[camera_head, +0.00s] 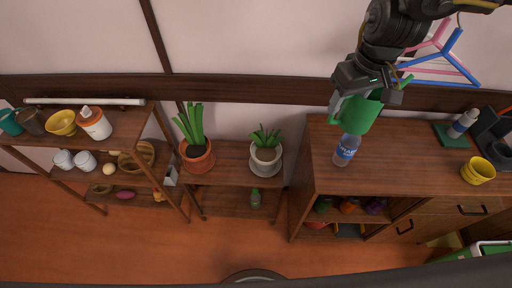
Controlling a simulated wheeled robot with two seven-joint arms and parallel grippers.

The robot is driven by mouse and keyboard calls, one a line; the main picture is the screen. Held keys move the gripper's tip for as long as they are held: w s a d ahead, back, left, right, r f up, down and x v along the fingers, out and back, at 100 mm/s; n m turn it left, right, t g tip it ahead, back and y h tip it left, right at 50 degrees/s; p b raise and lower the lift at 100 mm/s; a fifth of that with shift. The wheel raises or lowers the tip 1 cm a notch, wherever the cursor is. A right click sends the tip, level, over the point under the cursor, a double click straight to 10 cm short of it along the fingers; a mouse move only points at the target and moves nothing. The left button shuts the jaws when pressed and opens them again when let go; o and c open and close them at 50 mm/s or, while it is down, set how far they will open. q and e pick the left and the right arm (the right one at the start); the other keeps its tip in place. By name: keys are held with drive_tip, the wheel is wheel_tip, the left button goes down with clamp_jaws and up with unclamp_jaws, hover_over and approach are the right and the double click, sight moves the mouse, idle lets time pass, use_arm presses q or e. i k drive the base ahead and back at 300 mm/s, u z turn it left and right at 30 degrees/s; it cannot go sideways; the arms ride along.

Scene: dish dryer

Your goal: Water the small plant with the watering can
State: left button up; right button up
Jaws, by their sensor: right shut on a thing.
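The small plant (265,137) stands in a pale grey pot (265,159) on the low wooden shelf in the middle. My right gripper (370,86) is shut on the green watering can (359,114), up to the right of the small plant. The can is held above the left end of the right cabinet, apart from the plant, and its upper part is partly hidden by the gripper. My left gripper is not in view.
A taller plant (194,128) in a terracotta pot stands left of the small plant. A water bottle (346,149) stands on the right cabinet (400,155) below the can. Yellow cups (478,170) are farther right. Coloured hangers (440,62) hang beside my right arm.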

sight(266, 152)
drive_tip(key=u, duration=0.45)
drive_tip(key=k, duration=1.05)
drive_tip(key=u, duration=1.1)
drive_tip(key=i, duration=1.25)
drive_tip(key=z, duration=0.55)
drive_tip(key=i, duration=0.85)
drive_tip(key=z, duration=0.8)
